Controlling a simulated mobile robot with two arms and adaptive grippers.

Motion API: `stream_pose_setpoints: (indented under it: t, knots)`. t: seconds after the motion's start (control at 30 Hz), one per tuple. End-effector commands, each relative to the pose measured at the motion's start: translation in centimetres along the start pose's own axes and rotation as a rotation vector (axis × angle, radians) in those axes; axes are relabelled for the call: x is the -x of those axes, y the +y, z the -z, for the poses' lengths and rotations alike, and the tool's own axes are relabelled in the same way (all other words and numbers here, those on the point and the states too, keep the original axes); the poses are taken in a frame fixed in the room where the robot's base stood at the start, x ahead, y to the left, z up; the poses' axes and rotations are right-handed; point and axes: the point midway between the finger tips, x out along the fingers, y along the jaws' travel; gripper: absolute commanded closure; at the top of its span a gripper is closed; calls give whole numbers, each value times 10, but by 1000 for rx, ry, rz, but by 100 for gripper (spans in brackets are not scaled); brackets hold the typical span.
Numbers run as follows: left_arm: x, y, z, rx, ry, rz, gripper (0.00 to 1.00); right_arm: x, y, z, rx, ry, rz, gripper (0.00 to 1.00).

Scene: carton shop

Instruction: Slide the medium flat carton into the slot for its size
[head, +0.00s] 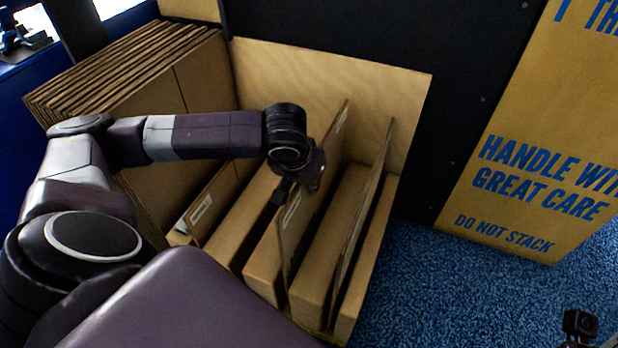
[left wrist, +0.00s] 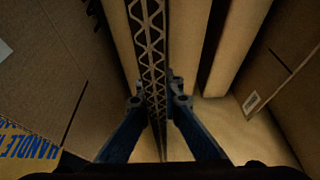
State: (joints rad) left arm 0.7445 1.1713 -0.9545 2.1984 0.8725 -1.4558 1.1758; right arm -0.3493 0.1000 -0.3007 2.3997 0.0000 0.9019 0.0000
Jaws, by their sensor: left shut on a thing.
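My left gripper (head: 298,188) is shut on a brown flat carton (head: 305,217), which stands on edge in the middle of the wooden rack (head: 405,110). In the left wrist view both fingers (left wrist: 160,97) pinch its corrugated top edge (left wrist: 150,45). The carton's lower part sits down between the rack's thick wooden blocks (head: 268,262); its bottom edge is hidden. I cannot tell its size from these views.
A stack of brown flat cartons (head: 145,75) stands at the left. Another thin upright sheet (head: 365,210) stands in the rack on the right, and a labelled panel (head: 205,205) on the left. A printed yellow board (head: 530,150) leans at the right; blue carpet (head: 430,290) is clear.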

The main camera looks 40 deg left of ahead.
Motion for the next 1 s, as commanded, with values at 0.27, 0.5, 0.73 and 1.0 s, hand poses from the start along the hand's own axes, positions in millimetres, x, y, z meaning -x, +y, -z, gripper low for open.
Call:
stream_pose_setpoints:
  t: [0.27,0.5,0.73,1.0]
  knots:
    - [-22,0,-9,0,0,-1,100,8,0,-2,1,-2,0,60]
    - [-39,1,-16,0,0,-1,100,9,0,-2,1,-2,0,60]
    - [-52,0,-21,1,1,0,100,11,0,-3,1,-2,0,60]
    - [-58,1,-24,0,2,-1,100,12,0,-3,1,-2,0,60]
